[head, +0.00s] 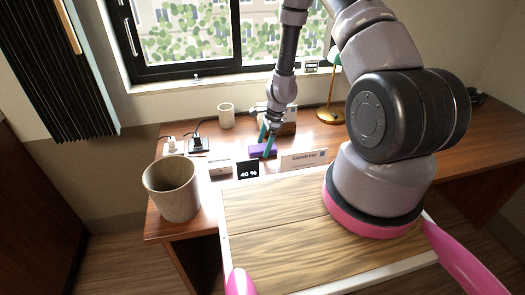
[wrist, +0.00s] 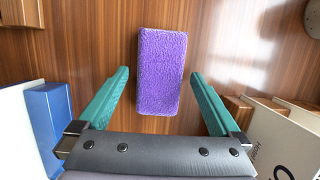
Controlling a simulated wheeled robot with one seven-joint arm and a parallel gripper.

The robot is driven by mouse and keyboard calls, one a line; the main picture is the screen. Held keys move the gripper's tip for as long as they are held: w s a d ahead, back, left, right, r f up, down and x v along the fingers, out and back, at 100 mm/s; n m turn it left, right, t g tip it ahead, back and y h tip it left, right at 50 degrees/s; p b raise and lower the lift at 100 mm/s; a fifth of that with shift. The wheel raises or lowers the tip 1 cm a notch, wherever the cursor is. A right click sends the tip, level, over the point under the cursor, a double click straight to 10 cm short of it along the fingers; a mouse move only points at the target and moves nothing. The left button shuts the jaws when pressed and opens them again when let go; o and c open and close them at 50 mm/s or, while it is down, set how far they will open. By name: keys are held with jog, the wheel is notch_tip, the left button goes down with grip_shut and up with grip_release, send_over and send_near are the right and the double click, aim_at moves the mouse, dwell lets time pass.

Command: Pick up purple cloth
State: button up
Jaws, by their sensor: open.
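The purple cloth (wrist: 161,70) is a fuzzy, rectangular block lying on the wooden desk in the wrist view. In the head view the cloth (head: 258,150) shows as a small purple patch on the desk, partly covered by my gripper. My gripper (wrist: 160,80) is open, with a green finger on either side of the cloth's near part and a gap on both sides. In the head view my gripper (head: 268,140) points down at the cloth. I cannot tell how high the fingertips are above the desk.
A white sign (head: 304,159) stands close right of the cloth, and a small box (head: 219,168) and a black "40 %" display (head: 248,170) stand in front. A blue block (wrist: 48,115) is at lower left.

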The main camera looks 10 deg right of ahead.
aim_at(264, 147)
jog(key=shift+f, duration=0.35)
jog(key=c, duration=1.5)
jog(key=shift+r, duration=5.05)
